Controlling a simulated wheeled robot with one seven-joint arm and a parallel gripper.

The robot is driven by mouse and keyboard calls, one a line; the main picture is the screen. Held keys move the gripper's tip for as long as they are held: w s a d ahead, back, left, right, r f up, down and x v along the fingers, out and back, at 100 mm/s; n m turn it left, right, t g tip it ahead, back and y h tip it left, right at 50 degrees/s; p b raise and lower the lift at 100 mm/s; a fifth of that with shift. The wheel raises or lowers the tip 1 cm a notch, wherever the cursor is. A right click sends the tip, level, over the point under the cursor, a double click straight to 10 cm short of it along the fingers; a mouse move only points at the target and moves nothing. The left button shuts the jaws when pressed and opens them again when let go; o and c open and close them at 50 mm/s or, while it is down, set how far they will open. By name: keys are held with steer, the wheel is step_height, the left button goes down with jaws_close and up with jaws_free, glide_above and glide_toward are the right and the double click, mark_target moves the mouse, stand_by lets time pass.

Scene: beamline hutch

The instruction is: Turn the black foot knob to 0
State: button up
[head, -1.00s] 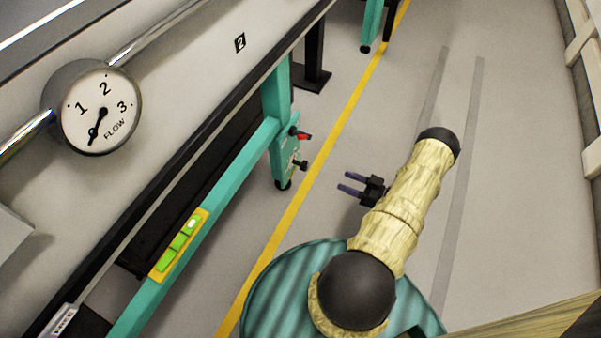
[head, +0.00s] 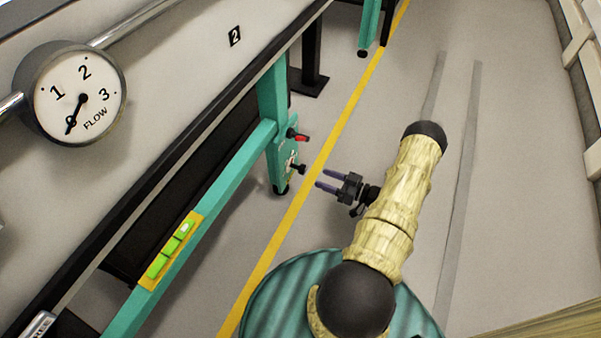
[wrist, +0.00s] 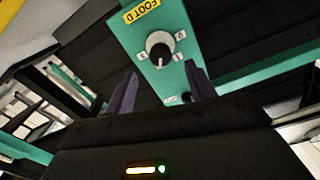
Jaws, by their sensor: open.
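The black foot knob (head: 298,168) sits on the lower part of a teal table leg in the head view. In the wrist view the same black knob (wrist: 159,46) is on a teal plate, below a yellow "FOOT D" label (wrist: 140,11). Its pale pointer mark faces down in the picture, and small white labels ring it, too small to read surely. My gripper (head: 322,179) is open and empty, to the right of the knob and apart from it. In the wrist view its fingers (wrist: 160,77) stand either side below the knob, not touching it.
A red knob (head: 299,136) sits just above the black one. A flow gauge (head: 70,93) reads near 0 at left. A green-and-yellow level (head: 172,250) lies along the teal beam.

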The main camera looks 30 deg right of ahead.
mark_target(305, 172)
steer(key=b+x, duration=0.4)
steer(key=x, duration=0.4)
steer(key=shift+w+a+f, duration=0.15)
steer(key=shift+w+a, duration=0.45)
steer(key=shift+w, duration=0.15)
steer(key=c, duration=1)
